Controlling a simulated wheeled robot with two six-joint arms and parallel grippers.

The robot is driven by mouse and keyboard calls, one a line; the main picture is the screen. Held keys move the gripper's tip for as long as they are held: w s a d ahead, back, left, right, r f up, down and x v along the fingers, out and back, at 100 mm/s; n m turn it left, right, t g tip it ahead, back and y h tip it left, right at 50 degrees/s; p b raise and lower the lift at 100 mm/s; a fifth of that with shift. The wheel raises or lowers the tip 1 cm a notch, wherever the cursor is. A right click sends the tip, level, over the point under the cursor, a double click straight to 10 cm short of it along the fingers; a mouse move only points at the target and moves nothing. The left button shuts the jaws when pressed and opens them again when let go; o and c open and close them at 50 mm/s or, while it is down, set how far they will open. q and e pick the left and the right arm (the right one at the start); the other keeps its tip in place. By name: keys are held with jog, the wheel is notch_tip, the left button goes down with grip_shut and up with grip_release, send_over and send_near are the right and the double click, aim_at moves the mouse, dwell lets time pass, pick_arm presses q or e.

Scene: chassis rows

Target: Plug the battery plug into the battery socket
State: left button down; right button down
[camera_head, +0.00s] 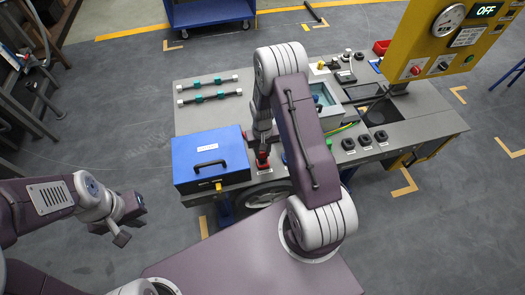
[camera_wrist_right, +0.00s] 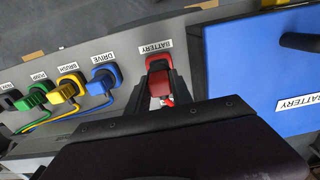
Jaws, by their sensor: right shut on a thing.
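The red battery plug (camera_wrist_right: 160,84) sits between the fingers of my right gripper (camera_wrist_right: 162,92) in the right wrist view. It is right at the battery socket (camera_wrist_right: 158,63), which has a BATTERY label beside it. I cannot tell how deep the plug sits in the socket. In the head view my right gripper (camera_head: 262,158) reaches down at the cart's front edge, shut on the red plug, just right of the blue battery box (camera_head: 208,158). My left gripper (camera_head: 130,222) hangs empty over the floor at the left, its fingers apart.
Blue, yellow and green plugs (camera_wrist_right: 102,80) sit in labelled sockets along the same panel. The grey cart top (camera_head: 190,118) carries rods, a tray and black sockets. A yellow panel reading OFF (camera_head: 440,42) stands at the right. The floor around my left gripper is free.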

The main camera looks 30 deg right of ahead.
aim_at(262, 157)
jog(key=shift+f, duration=0.5)
jog(key=shift+r, duration=0.1)
dwell(0.4)
dwell(0.4)
jog(key=shift+f, duration=0.45)
jog(key=shift+f+b, duration=0.9)
jog(key=shift+f, duration=0.05)
jog(key=c, duration=1.1)
grip_release()
jog(key=shift+r, duration=0.1)
jog(key=shift+o, duration=0.2)
